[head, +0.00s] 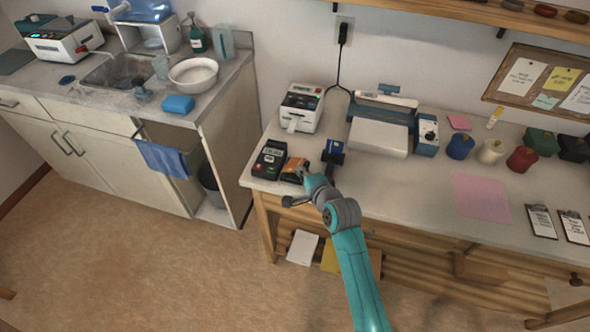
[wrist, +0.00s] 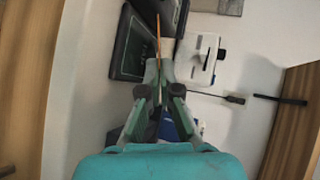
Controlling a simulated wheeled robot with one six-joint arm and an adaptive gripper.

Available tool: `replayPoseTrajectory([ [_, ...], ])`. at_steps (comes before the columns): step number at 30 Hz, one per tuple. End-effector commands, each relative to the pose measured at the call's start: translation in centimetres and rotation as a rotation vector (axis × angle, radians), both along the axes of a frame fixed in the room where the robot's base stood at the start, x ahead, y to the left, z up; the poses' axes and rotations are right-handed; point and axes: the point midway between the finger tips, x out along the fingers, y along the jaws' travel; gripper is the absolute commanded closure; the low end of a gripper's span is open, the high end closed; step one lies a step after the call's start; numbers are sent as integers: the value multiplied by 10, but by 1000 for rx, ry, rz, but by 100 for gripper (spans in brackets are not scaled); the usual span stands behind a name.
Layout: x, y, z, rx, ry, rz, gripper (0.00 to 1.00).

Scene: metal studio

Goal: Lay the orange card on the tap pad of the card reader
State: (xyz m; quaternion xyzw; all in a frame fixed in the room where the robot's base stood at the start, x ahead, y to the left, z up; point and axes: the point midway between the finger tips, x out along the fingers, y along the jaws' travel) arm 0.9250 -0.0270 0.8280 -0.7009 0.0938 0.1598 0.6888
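The orange card (head: 294,169) is in my gripper (head: 305,176), which is shut on it. In the wrist view the card (wrist: 158,45) shows edge-on as a thin orange line between the fingertips (wrist: 158,75). The card reader (head: 268,159) is a dark terminal with a lit screen and keys near the table's left end. Its dark square tap pad (wrist: 133,44) shows beside the card in the wrist view. In the head view the card covers most of the pad; I cannot tell whether they touch.
A white printer-like device (head: 302,107) stands behind the reader. A dark holder with a blue card (head: 333,152) is right of my gripper. A larger white-and-blue machine (head: 381,133) stands farther right. The table's front edge is close by.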

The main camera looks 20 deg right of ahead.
Motion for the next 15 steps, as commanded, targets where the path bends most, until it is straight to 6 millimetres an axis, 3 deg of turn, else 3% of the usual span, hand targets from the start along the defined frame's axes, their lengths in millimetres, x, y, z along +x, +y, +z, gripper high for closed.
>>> replayPoseTrajectory([
  [7, 0, 0, 0, 0, -1, 0, 100],
  [10, 0, 0, 0, 0, -1, 0, 77],
  [15, 0, 0, 0, 0, -1, 0, 77],
])
